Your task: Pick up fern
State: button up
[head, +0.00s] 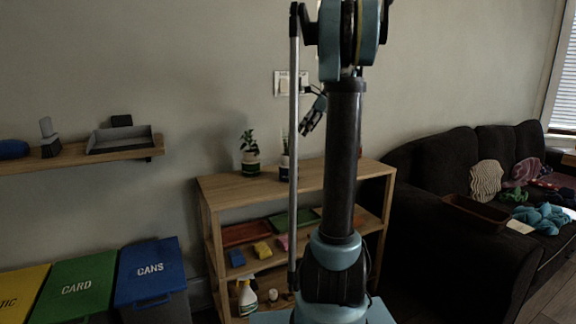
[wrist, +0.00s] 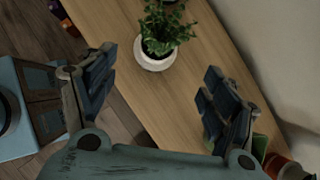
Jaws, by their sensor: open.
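A leafy green plant in a white pot (wrist: 157,45) stands on the wooden shelf top in the wrist view; it may be the fern. It lies ahead of my gripper (wrist: 158,72), whose fingers are spread wide with nothing between them. In the head view, my gripper (head: 313,115) hangs above the shelf top near the wall, partly behind my arm. One potted plant (head: 250,152) stands at the left of the shelf top. A second pot (head: 285,163) is largely hidden behind my arm. I cannot tell which one the wrist view shows.
The wooden shelf (head: 225,187) holds trays, sponges and a spray bottle (head: 247,297) lower down. A wall shelf (head: 80,158) and labelled bins (head: 150,270) are at left. A dark sofa (head: 440,225) with cloths is at right. An orange-and-green object (wrist: 280,163) sits beside my right finger.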

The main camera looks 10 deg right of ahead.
aim_at(291, 152)
jog(key=x, duration=1.3)
jog(key=shift+s, duration=0.15)
jog(key=shift+c, duration=0.3)
jog(key=c, duration=1.2)
